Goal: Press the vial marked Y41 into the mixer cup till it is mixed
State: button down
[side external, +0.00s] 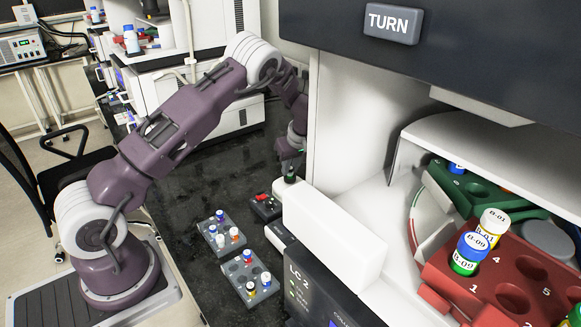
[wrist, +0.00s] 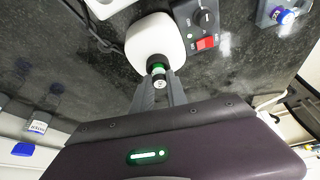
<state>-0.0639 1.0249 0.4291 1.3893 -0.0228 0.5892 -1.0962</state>
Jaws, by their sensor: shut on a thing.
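My gripper (wrist: 158,88) is shut on a small vial (wrist: 159,76) with a pale top and green on its side; its marking is too small to read. In the side external view, the vial (side external: 290,176) shows as a dark green shape below my gripper (side external: 291,164). In the wrist view, the white rounded mixer cup (wrist: 155,36) is right at the vial's far end. I cannot tell whether the vial touches it. The mixer's dark control box (wrist: 203,22) has a black knob and a red switch; it also shows in the side view (side external: 265,208).
Two grey racks (side external: 213,246) (side external: 262,294) with several capped vials stand on the dark bench. At right, a white machine has a red holder (side external: 450,285) carrying vials B-09 (side external: 468,254) and B-01 (side external: 492,226). A white housing (side external: 335,235) stands close beside my gripper.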

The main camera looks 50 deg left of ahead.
dwell(0.5)
jog(key=shift+r, duration=3)
